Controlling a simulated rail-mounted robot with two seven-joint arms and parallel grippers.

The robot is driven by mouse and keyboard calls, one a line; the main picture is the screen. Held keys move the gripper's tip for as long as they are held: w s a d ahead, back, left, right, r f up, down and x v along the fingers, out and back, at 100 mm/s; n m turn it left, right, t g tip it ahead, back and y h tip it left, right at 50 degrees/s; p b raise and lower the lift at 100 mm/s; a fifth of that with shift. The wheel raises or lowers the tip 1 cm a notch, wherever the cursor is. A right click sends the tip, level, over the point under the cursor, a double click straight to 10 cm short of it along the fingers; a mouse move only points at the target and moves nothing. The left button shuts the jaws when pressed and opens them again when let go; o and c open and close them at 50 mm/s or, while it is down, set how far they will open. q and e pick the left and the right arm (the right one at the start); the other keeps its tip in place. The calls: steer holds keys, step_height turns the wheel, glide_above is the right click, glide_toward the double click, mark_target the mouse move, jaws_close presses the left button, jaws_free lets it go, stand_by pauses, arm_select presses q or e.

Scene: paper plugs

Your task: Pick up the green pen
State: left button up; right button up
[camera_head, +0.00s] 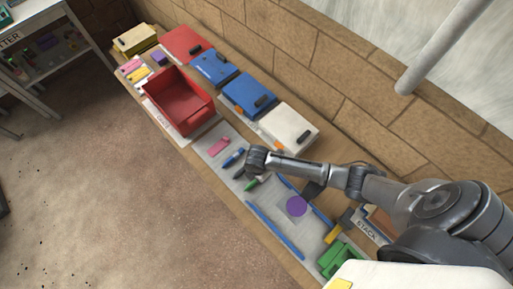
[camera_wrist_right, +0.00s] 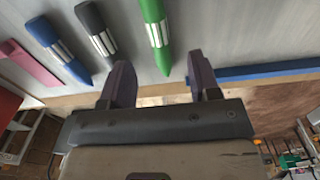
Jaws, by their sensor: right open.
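The green pen (camera_head: 251,185) lies on the grey mat (camera_head: 222,170) on the bench, partly covered by my right arm in the head view. In the right wrist view the green pen (camera_wrist_right: 155,24) has a white striped band and its tip points toward my right gripper (camera_wrist_right: 162,78). That gripper is open and empty, with its fingers either side of the pen's line and the tip just beyond them. I cannot tell the height gap. My right gripper is mostly hidden behind its wrist in the head view. My left gripper is not in view.
A dark grey pen (camera_wrist_right: 97,33) and a blue pen (camera_wrist_right: 58,50) lie beside the green one, with a pink block (camera_wrist_right: 30,62) further left. A long blue strip (camera_wrist_right: 265,71) lies to the right. A red bin (camera_head: 180,101) and a purple disc (camera_head: 297,206) are also on the bench.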

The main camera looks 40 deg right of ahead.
mark_target(255, 181)
steer(key=shift+w+f, duration=0.1)
steer(key=shift+f, duration=2.8)
steer(key=c, duration=1)
